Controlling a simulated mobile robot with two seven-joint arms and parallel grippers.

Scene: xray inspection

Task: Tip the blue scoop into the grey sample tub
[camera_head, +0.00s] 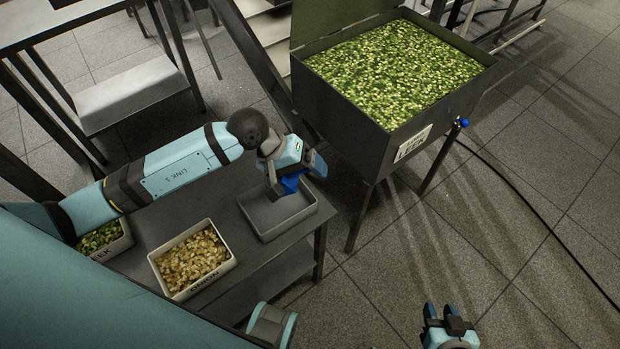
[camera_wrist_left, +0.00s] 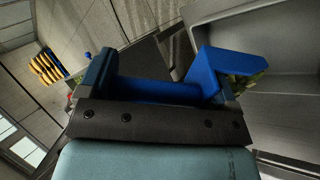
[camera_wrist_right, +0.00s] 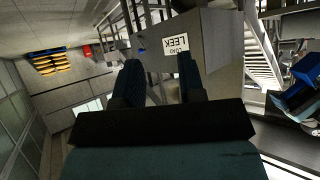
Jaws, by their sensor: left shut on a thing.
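The blue scoop (camera_head: 290,185) is held in my left gripper (camera_head: 293,174), over the grey sample tub (camera_head: 268,214). In the left wrist view, the jaws are shut on the scoop's blue handle (camera_wrist_left: 160,92). A little green-and-pale chopped stuff shows at the scoop's right edge in that view; how full it is cannot be told. The scoop looks tilted beside the grey tub wall (camera_wrist_left: 290,45). The visible tub floor looks empty. My right gripper (camera_head: 442,312) is away at the lower right; its fingers stand apart with nothing between them in the right wrist view (camera_wrist_right: 160,80).
A large dark bin (camera_head: 345,115) of chopped leek, labelled LEEK, stands behind the low table (camera_head: 175,215). A tub of onion (camera_head: 178,292) and a tub of leek (camera_head: 122,243) stand left of the grey tub. Open floor lies to the right.

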